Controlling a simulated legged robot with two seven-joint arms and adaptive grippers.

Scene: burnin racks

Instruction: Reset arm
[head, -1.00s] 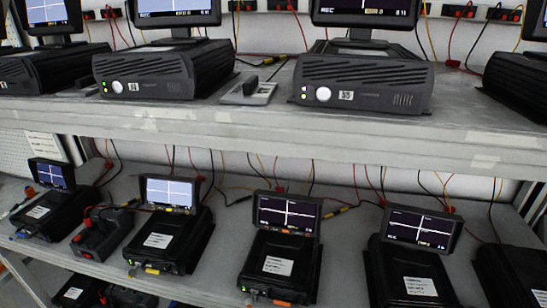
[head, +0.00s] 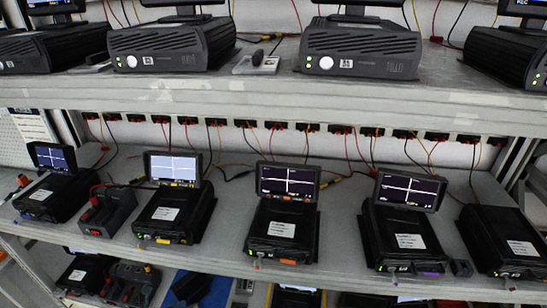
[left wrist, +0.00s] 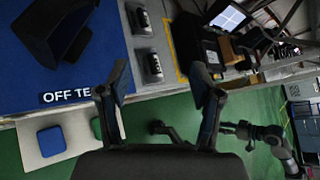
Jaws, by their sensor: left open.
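My left gripper (left wrist: 159,78) shows in the left wrist view with its two fingers spread apart and nothing between them. Neither of my grippers shows in the head view. A dark jointed arm shape (left wrist: 262,138) is at the lower right of the left wrist view; I cannot tell whose it is.
The head view shows a rack with black units on an upper shelf (head: 205,95) and screened testers on a middle shelf (head: 338,262). More devices stand below. The left wrist view shows a blue mat (left wrist: 45,85) with a dark device, and green floor (left wrist: 270,105).

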